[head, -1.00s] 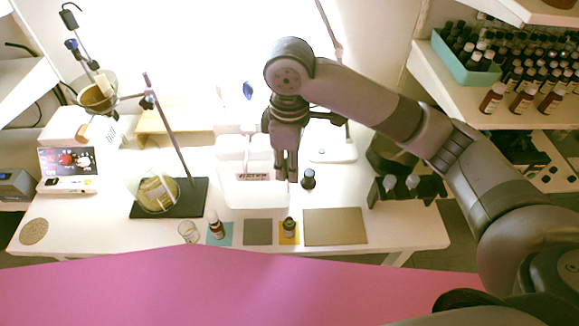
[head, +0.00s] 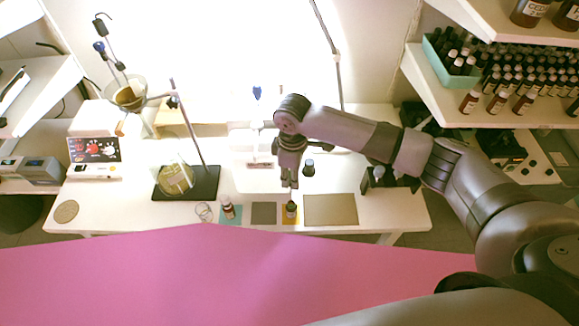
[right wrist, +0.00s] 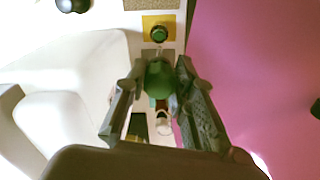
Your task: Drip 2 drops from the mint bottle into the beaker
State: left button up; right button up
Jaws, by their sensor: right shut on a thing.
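My right gripper (head: 290,186) is over the front of the white table. In the right wrist view its fingers (right wrist: 160,76) are closed around a green rounded piece (right wrist: 158,82). What hangs below that piece is hard to make out. A small dark bottle with a green top (head: 290,212) stands on a yellow mat, just in front of and below the gripper; its top also shows in the right wrist view (right wrist: 159,34). A brown labelled bottle (head: 228,208) stands on a blue mat. The clear beaker (head: 204,212) is left of it. Labels are unreadable. My left gripper is out of view.
A dark-capped bottle (head: 309,168) stands close right of the gripper. A grey mat (head: 264,213) and a brown mat (head: 331,209) lie bare. A stand with a flask (head: 175,177) is at the left. Bottle shelves are at the right.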

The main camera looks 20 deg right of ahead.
jog(key=shift+w+f, duration=0.15)
jog(key=shift+p, duration=0.4)
jog(key=shift+f+b, duration=0.3)
jog(key=shift+f, duration=0.4)
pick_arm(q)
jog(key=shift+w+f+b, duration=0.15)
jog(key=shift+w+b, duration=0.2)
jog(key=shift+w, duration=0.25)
pick_arm(e)
jog(key=shift+f, duration=1.15)
jog(key=shift+o, duration=0.8)
grip_shut()
